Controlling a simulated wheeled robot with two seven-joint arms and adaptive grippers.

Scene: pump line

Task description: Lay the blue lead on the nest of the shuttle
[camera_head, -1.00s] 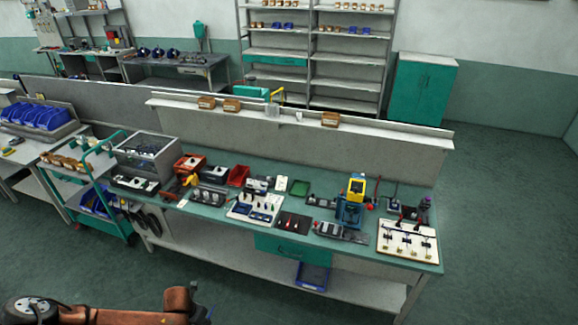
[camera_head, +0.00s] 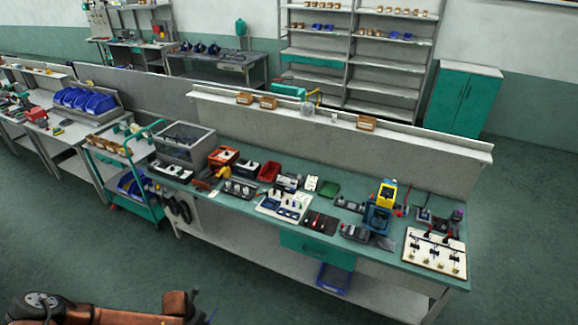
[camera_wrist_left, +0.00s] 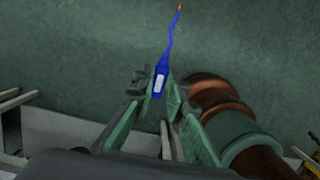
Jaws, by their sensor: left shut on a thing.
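The blue lead (camera_wrist_left: 162,76) shows in the left wrist view, with a thick blue body bearing a pale label and a thin wavy wire ending in an orange tip. My left gripper (camera_wrist_left: 160,100) is shut on its thick end, and the wire points away from the fingers. The lead hangs over green floor, clear of any surface. In the head view my left arm shows at the bottom left, away from the bench; the lead cannot be made out there. I cannot tell which small item on the bench (camera_head: 403,275) is the shuttle or its nest. My right gripper is not in view.
The bench holds a blue and yellow device (camera_head: 380,208), a white board with dark leads (camera_head: 434,251), a red bin (camera_head: 269,171) and a green tray (camera_head: 330,189). A green trolley (camera_head: 125,168) stands at its left end. The floor before the bench is open.

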